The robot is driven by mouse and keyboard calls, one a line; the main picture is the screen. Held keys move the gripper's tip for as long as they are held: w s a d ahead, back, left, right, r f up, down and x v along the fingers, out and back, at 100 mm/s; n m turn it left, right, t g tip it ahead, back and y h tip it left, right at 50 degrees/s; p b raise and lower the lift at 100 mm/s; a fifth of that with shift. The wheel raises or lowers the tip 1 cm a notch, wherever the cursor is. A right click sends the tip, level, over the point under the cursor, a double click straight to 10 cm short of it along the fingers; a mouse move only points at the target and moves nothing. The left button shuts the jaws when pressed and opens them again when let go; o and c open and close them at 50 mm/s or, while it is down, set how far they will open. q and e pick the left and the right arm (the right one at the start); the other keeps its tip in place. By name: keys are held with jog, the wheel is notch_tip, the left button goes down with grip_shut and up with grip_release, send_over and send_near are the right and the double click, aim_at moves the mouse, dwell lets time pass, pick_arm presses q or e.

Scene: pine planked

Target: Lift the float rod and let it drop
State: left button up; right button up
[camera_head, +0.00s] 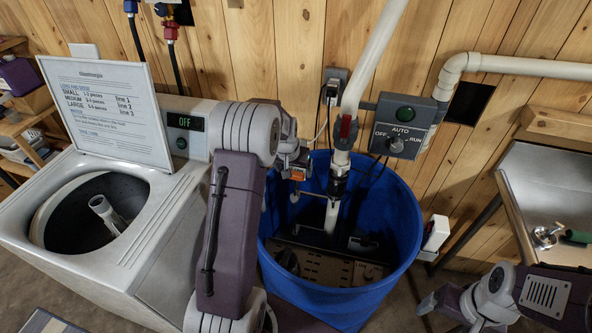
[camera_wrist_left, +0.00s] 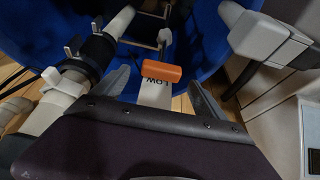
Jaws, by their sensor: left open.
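The thin float rod (camera_wrist_left: 165,42) runs up and away behind an orange block (camera_wrist_left: 162,70) in the left wrist view. A white tag reading LOW (camera_wrist_left: 156,93) sits just below the block. The orange block also shows in the head view (camera_head: 299,175), inside the rim of the blue tub (camera_head: 408,235). My left gripper (camera_wrist_left: 158,88) is open, its dark fingers on either side of the tag and close to the block. I cannot tell whether they touch. My right gripper (camera_head: 428,304) is at the lower right, away from the tub; its jaws are unclear.
A white pipe (camera_head: 371,55) drops into the tub. A grey control box (camera_head: 402,127) with an AUTO/OFF/RUN knob is on the wooden wall. A washer (camera_head: 160,245) with its lid up stands left, under my left arm. A metal sink (camera_head: 550,185) is at the right.

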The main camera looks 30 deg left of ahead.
pick_arm(q)
jog(key=x, duration=0.2)
jog(key=shift+w+a+f, duration=0.15)
jog(key=shift+w+f, duration=0.05)
jog(key=shift+f, duration=0.15)
jog(key=shift+s, duration=0.15)
jog(key=c, duration=0.6)
grip_shut()
notch_tip(320, 180, up, 12)
jog(key=p, duration=0.8)
jog(key=shift+f, duration=0.15)
